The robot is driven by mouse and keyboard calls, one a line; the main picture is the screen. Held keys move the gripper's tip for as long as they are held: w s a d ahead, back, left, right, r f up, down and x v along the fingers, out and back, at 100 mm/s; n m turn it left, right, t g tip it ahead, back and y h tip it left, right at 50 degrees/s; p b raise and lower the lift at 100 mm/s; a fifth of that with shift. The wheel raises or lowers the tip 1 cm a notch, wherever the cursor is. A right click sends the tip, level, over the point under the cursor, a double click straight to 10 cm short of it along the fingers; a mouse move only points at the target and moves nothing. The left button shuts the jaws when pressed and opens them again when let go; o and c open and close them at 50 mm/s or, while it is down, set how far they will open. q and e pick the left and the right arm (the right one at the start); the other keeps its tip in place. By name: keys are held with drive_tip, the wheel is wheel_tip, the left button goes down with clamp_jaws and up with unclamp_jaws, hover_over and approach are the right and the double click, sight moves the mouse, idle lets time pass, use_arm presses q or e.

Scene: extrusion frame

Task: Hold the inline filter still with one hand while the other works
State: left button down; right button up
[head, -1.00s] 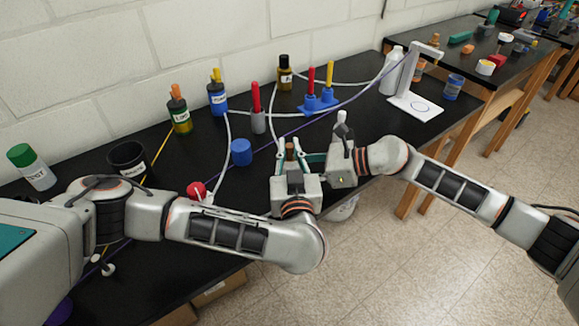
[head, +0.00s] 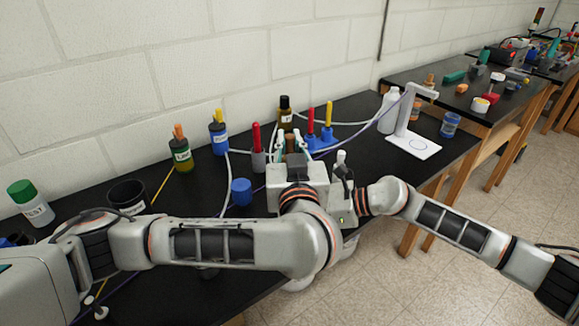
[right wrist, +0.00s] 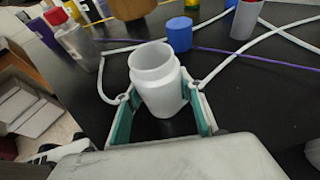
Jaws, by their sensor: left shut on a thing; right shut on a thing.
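My left gripper (head: 291,142) is shut on a brown piece (head: 291,146), over the table; its palm hides the piece's lower part. My right gripper (head: 343,192) is close beside it, with its fingers mostly hidden in the head view. In the right wrist view, my right gripper (right wrist: 162,112) has teal fingers on both sides of a white, open-necked cylinder (right wrist: 160,90) and is shut on it. White tubing (right wrist: 110,62) runs near the fingertips. I cannot tell which held piece is the inline filter.
A blue cap (head: 241,192), a grey holder with a red stick (head: 257,150), a dark bottle (head: 285,112) and a blue stand (head: 322,138) are close by. A white stand (head: 412,140) is at the right. Tubing crosses the table.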

use_arm(q)
drive_tip(key=shift+r, duration=2.35)
use_arm(e)
drive_tip(key=o, duration=1.3)
